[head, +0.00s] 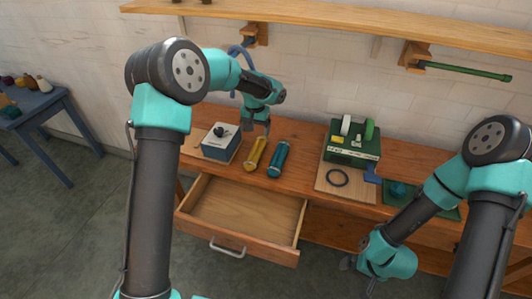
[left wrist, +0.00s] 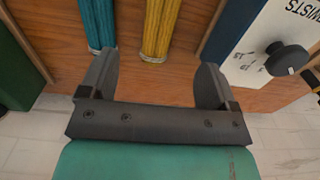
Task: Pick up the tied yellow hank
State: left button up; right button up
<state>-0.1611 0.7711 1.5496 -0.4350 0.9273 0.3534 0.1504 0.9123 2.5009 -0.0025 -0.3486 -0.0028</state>
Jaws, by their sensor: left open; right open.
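The tied yellow hank (head: 256,153) lies on the wooden bench, with the teal hank (head: 278,159) just to its right. My left gripper (head: 257,126) is open and empty over the bench, near the hank's far end. In the left wrist view, the tied end of the yellow hank (left wrist: 158,30) shows ahead of and between the open fingers (left wrist: 154,75). The teal hank (left wrist: 98,22) ends close to the left finger there. I cannot tell the gripper's height above the bench. My right gripper (head: 358,272) is open and low at the front right, away from the hanks.
A dial box (head: 221,142) stands left of the yellow hank. An open, empty drawer (head: 245,211) sticks out below. A shelf (head: 340,23) runs above.

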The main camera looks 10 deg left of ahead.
aim_at(256, 149)
pick_arm(q)
jog(key=shift+a, duration=0.1)
jog(key=shift+f, duration=3.4)
jog(key=shift+f, duration=2.65)
jog(key=c, duration=1)
jog(key=shift+r, duration=0.15)
notch_tip(256, 149, up, 10)
jog(key=shift+f, duration=0.1)
